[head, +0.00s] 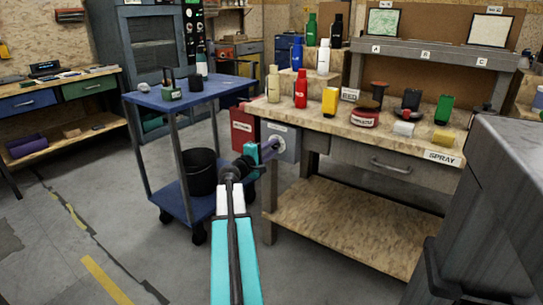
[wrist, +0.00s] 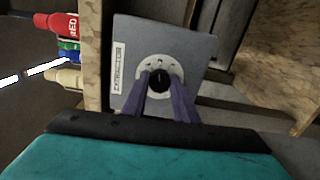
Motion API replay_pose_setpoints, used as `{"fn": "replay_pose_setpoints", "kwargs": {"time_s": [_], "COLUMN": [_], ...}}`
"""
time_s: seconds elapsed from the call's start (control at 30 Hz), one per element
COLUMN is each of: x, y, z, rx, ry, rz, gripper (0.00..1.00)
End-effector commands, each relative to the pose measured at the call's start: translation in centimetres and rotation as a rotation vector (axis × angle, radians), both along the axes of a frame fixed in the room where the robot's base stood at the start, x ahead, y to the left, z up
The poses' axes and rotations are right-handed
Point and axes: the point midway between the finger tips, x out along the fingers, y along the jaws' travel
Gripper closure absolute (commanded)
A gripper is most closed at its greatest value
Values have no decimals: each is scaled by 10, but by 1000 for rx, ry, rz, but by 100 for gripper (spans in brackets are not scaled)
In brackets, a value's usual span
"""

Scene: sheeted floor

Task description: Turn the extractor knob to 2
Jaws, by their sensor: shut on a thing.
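The extractor box (wrist: 200,52) is a grey box on the end of the workbench, with a sideways label too small to read surely. On it is a pale round dial (wrist: 160,63) with small marks around a black knob (wrist: 158,78). In the wrist view my gripper (wrist: 160,84) has its two purple fingers on either side of the knob, shut on it. In the head view the box (head: 290,146) is at the bench's left end and my gripper (head: 272,147) reaches its face; the knob is hidden there. The fingers hide part of the dial, and I cannot read the pointer's setting.
The workbench (head: 310,125) holds several bottles, cups and blocks. A blue cart (head: 222,88) with a black bucket (head: 199,172) stands close at left. The floor at front left is clear.

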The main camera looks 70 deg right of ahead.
Motion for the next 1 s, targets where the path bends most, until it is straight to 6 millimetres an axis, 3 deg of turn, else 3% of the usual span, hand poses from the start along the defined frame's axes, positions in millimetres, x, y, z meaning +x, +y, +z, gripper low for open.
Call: {"fn": "replay_pose_setpoints", "kwargs": {"time_s": [0.77,0.8,0.9,1.0], "x": [2,2,1,1], "y": [-2,-2,-2,-1], "z": [3,3,2,1], "rx": [-30,-30,-30,-29], "ry": [-101,-101,-101,-101], "rz": [5,5,4,3], "gripper": [96,72,56,55]}}
